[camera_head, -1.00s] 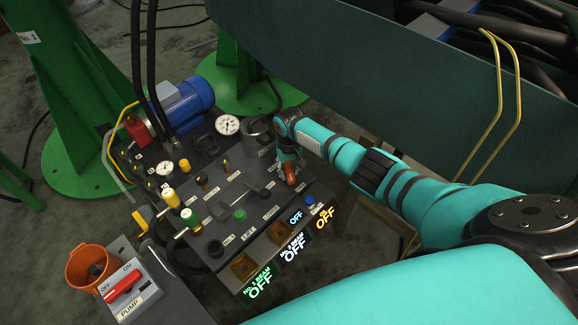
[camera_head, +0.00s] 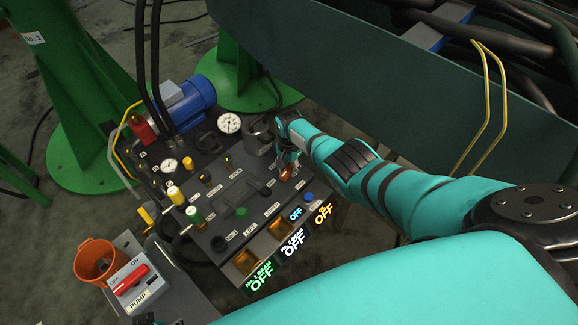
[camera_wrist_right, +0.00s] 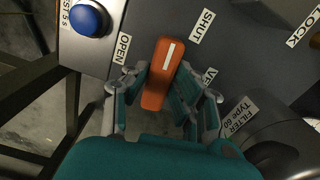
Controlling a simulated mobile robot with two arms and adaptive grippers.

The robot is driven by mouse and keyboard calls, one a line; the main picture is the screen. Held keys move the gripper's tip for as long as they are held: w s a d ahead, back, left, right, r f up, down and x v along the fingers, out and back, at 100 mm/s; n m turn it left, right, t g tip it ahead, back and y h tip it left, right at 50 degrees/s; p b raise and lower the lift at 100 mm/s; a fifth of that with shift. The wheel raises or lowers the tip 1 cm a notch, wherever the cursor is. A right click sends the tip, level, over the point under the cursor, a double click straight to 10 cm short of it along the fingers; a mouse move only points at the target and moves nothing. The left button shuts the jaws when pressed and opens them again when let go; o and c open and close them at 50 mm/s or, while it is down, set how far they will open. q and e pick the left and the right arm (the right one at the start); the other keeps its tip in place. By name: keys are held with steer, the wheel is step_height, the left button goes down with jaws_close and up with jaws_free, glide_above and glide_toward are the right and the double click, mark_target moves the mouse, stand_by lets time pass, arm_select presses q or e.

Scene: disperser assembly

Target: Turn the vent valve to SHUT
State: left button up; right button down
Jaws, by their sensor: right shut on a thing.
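The vent valve's orange handle (camera_wrist_right: 160,75) fills the middle of the right wrist view, with a white line along it. The line points up and slightly right, between the OPEN label (camera_wrist_right: 122,48) on the left and the SHUT label (camera_wrist_right: 203,27) on the right. My right gripper (camera_wrist_right: 157,90) is shut on the handle, with a finger on each side. In the head view my right gripper (camera_head: 288,166) is at the panel's right end, and a little orange of the handle (camera_head: 286,175) shows below it. My left gripper is not in view.
A blue button (camera_wrist_right: 88,18) sits close to the handle, left of OPEN. The black panel (camera_head: 222,222) bears several knobs, a gauge (camera_head: 229,123) and lit OFF displays (camera_head: 292,243). The pump switch (camera_head: 130,280) and an orange cup (camera_head: 98,262) stand lower left.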

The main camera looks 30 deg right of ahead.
mark_target(289, 169)
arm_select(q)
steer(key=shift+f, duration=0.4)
arm_select(e)
steer(key=shift+m, duration=0.6)
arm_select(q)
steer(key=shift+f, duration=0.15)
arm_select(e)
steer(key=c, duration=1.1)
jaws_free()
steer(key=shift+r, duration=0.15)
step_height(289, 169, up, 12)
steer(key=shift+f, duration=0.1)
